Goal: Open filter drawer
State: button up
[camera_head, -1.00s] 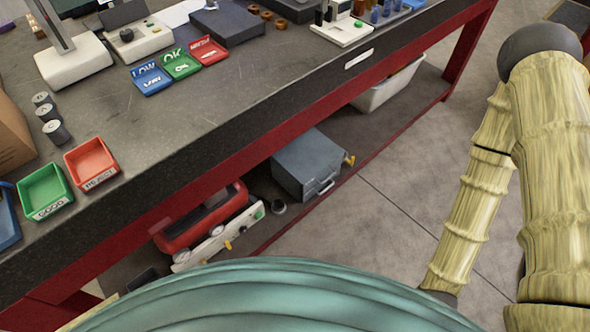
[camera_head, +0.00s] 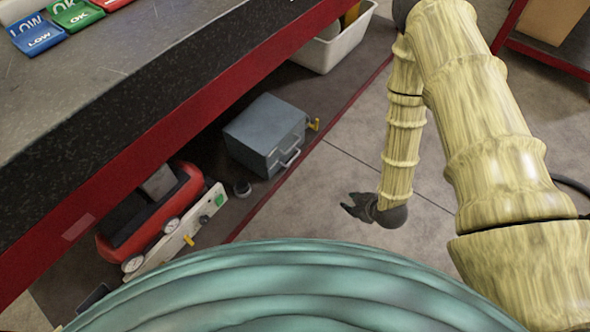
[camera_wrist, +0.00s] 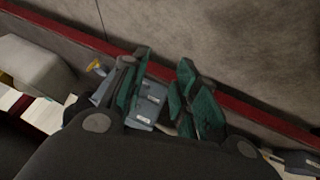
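A grey-blue metal box (camera_head: 262,130) with a bar handle (camera_head: 287,158) on its front sits on the low shelf under the workbench. A small yellow fitting (camera_head: 314,124) sticks out at its right side. The handle side faces the open floor and looks closed. My gripper (camera_head: 352,206) hangs over the floor to the right of and below the box, apart from it. In the wrist view its green-padded fingers (camera_wrist: 163,98) are spread with a gap between them. Part of the grey-blue box (camera_wrist: 147,104) shows between and behind them.
A red tank unit (camera_head: 150,215) with gauges and a pale panel stands left of the box on the shelf. A white bin (camera_head: 338,45) stands beyond it. The bench's red edge (camera_head: 190,120) overhangs the shelf. Floor beside the shelf is clear.

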jog(key=w+a+f+n+t+y+b, duration=0.3)
jog(key=w+a+f+n+y+b, duration=0.15)
jog(key=w+f+n+b, duration=0.55)
jog(key=w+a+f+n+y+b, duration=0.2)
jog(key=w+a+f+n+b, duration=0.1)
jog(key=w+a+b, duration=0.4)
jog(key=w+a+f+n+y+b, duration=0.3)
jog(key=w+a+n+b, duration=0.2)
jog(key=w+a+b, duration=0.3)
jog(key=w+b, duration=0.2)
jog(key=b, duration=0.1)
jog(key=shift+w+b, duration=0.2)
jog(key=shift+b, duration=0.1)
grip_shut()
